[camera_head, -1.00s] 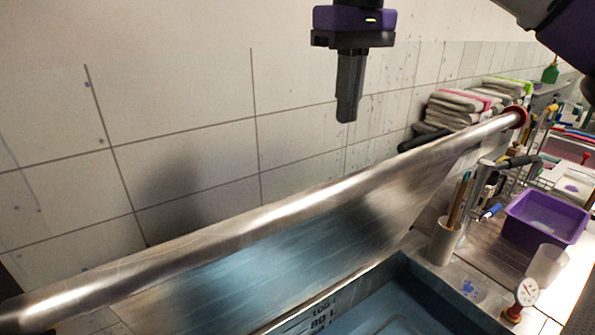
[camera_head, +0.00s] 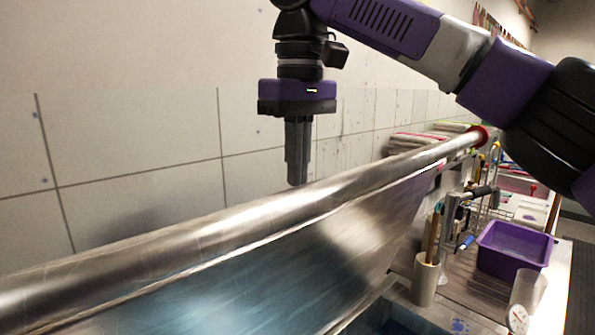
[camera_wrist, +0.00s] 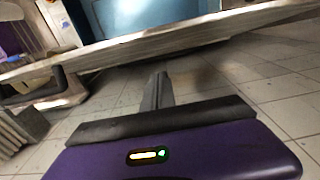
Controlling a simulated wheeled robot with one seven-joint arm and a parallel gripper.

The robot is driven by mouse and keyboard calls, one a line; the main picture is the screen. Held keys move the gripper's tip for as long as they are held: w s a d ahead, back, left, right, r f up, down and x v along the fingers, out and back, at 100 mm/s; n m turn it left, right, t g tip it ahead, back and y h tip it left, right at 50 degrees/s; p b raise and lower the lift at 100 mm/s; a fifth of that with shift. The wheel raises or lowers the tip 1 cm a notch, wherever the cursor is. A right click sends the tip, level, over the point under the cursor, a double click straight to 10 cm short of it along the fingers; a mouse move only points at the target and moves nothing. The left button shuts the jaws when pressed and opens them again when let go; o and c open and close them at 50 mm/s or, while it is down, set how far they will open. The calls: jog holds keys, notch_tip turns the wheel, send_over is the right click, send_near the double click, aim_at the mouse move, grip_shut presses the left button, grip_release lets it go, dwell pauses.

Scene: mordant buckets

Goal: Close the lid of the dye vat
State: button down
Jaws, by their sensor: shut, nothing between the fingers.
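The dye vat's lid (camera_head: 285,265) is a shiny metal panel with a thick rounded bar along its upper edge (camera_head: 210,232). It stands raised and tilted across the head view. The bar's far end has a red cap (camera_head: 480,136). A corner of the blue vat (camera_head: 402,324) shows below the lid; most of it is hidden. My gripper (camera_head: 297,183) points down with its dark fingers shut and empty. Its tips appear at the bar's top edge; contact cannot be told. In the wrist view the shut fingers (camera_wrist: 160,78) point toward the lid's long edge (camera_wrist: 130,50).
A tiled wall (camera_head: 130,140) rises behind the lid. To the right, a counter holds a grey cup with brushes (camera_head: 425,280), a purple tub (camera_head: 513,248), a clear beaker (camera_head: 528,290) and a gauge (camera_head: 517,318). Folded cloths (camera_head: 415,140) lie farther back.

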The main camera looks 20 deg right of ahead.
jog(key=shift+s+d+f+b, duration=0.25)
jog(key=shift+s+f+b, duration=0.45)
jog(key=shift+b, duration=0.9)
jog(key=shift+s+d+f+b, duration=0.25)
jog(key=shift+s+f+b, duration=0.2)
jog(key=shift+f+b, duration=0.85)
jog(key=shift+s+d+f+b, duration=0.25)
jog(key=shift+s+f+b, duration=0.3)
jog(key=shift+b, duration=1.4)
